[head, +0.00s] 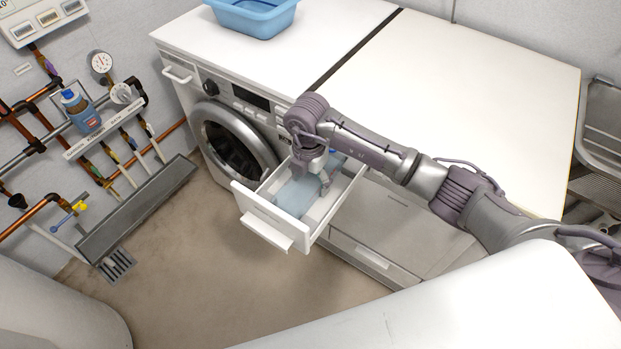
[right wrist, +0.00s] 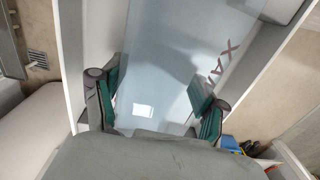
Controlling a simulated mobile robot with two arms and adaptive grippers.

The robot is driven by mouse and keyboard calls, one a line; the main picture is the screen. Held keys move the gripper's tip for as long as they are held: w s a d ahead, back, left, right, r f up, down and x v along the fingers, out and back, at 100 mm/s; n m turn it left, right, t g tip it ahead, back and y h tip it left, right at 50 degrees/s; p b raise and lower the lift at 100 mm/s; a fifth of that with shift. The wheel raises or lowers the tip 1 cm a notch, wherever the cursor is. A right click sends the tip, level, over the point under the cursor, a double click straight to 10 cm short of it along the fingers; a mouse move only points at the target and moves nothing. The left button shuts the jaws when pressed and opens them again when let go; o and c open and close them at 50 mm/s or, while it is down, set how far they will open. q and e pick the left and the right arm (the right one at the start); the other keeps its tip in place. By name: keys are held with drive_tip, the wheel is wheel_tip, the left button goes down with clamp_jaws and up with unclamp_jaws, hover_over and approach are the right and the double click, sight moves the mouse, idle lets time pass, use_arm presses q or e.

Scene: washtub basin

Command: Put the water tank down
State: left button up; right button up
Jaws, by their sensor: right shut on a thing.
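The water tank (head: 295,198), a translucent pale blue box, is inside the open white drawer (head: 262,212) in the head view. My right gripper (head: 312,168) reaches down over the tank from above and is shut on it. In the right wrist view the tank (right wrist: 160,65) lies between the two green-padded fingers of my right gripper (right wrist: 155,100). Dark lettering shows on its right side. I cannot tell whether the tank's underside touches the drawer floor. My left gripper is not in view.
A washing machine (head: 236,140) stands left of the drawer. A blue basin (head: 252,15) sits on the white countertop (head: 460,95). A closed drawer (head: 370,255) is below right. Pipes and a blue bottle (head: 82,113) are on the left wall. The floor (head: 190,260) in front is clear.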

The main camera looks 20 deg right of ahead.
drive_tip(key=shift+f, duration=0.15)
drive_tip(key=o, duration=1.3)
drive_tip(key=shift+r, duration=0.35)
wheel_tip(320, 180, up, 12)
drive_tip(key=shift+w+a+f+b, duration=0.1)
drive_tip(key=shift+a+f+b, duration=0.05)
drive_tip(key=shift+b, duration=0.3)
